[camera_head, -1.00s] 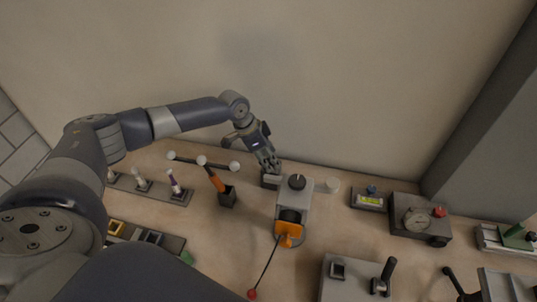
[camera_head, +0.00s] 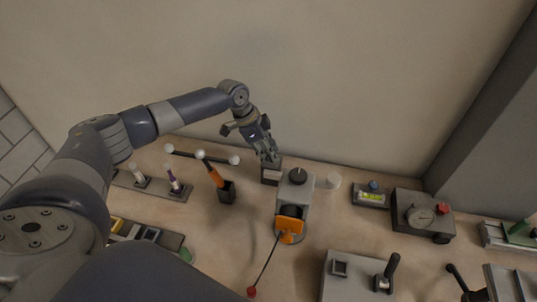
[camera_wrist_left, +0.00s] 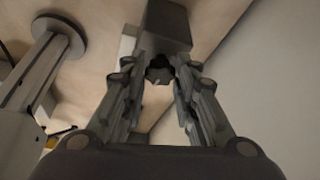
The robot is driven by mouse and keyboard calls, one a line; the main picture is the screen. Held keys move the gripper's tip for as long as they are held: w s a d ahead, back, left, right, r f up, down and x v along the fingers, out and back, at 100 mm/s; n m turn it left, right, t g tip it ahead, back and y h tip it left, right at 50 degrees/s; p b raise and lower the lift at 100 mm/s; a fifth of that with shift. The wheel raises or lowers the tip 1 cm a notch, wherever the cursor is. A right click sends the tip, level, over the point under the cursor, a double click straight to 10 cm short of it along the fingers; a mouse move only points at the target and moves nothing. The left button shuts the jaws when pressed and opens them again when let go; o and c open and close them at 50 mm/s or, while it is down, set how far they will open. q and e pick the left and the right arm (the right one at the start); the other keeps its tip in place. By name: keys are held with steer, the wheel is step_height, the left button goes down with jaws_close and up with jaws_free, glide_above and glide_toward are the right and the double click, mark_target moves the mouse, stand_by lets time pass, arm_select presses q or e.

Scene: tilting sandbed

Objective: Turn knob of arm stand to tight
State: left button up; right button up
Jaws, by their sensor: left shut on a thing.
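My left gripper (camera_head: 270,152) points down at the back of the bench, at the top of a small dark block with a pale front (camera_head: 271,174). In the left wrist view, the fingers of my left gripper (camera_wrist_left: 160,78) are closed around a small black lobed knob (camera_wrist_left: 159,69) at the end of a dark grey block (camera_wrist_left: 168,24). I take this block to be the arm stand. The fingers partly hide the knob, and its turn position cannot be read. The knob itself is hidden in the head view. My right gripper is not in view.
A grey device with a dark dial (camera_head: 298,176) and an orange part (camera_head: 290,224) stands just right of the block. An orange-handled tool in a dark holder (camera_head: 227,193) stands to the left. The wall rises close behind.

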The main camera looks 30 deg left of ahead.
arm_select(q)
steer(key=shift+m, duration=0.4)
steer(key=o, duration=1)
steer(key=shift+o, duration=0.2)
steer(key=v, duration=1.2)
steer(key=shift+w, duration=0.15)
steer(key=shift+a, duration=0.1)
